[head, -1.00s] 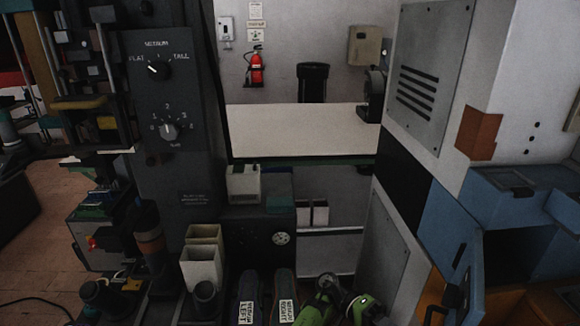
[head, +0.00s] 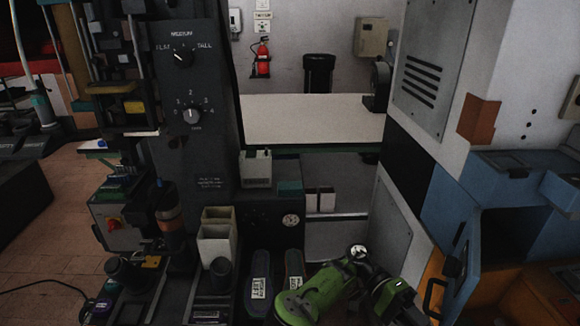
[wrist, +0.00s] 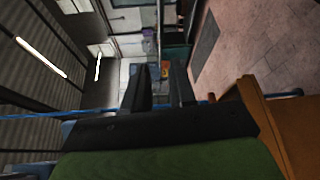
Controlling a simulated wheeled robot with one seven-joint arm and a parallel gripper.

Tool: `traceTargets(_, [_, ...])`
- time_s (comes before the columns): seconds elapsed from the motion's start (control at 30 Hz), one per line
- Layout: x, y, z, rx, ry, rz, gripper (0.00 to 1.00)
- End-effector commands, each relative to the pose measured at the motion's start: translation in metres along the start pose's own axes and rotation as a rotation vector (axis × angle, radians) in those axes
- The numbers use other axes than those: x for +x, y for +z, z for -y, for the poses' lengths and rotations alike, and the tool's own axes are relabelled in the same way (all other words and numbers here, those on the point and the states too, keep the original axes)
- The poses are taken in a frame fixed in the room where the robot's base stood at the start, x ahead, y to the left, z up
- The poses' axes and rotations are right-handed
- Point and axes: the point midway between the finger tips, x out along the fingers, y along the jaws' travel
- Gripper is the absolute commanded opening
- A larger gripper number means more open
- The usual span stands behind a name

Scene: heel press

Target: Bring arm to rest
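My green arm (head: 340,285) shows at the bottom centre of the head view, folded low in front of the machine. Its gripper end is not clear there. In the wrist view my gripper (wrist: 160,72) shows two dark fingers with a clear gap between them and nothing held. The wrist view looks sideways across the room, with floor at the right and ceiling lights at the left.
The dark press machine (head: 190,60) with two dials stands left of centre. A shoe form labelled left (head: 260,288) lies by the arm, with another partly hidden. A blue cabinet with an open door (head: 462,270) is at the right. White bins (head: 215,240) stand at centre left.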

Motion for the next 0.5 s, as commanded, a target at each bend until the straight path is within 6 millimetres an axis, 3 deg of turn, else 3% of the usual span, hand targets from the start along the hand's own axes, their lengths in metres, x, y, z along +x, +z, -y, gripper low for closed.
traceTargets(0.27, [0.033,0.002,-0.031,-0.256,-0.323,0.041,0.25])
traceTargets(0.5, [0.049,0.024,-0.050,-0.501,-0.704,-0.084,0.25])
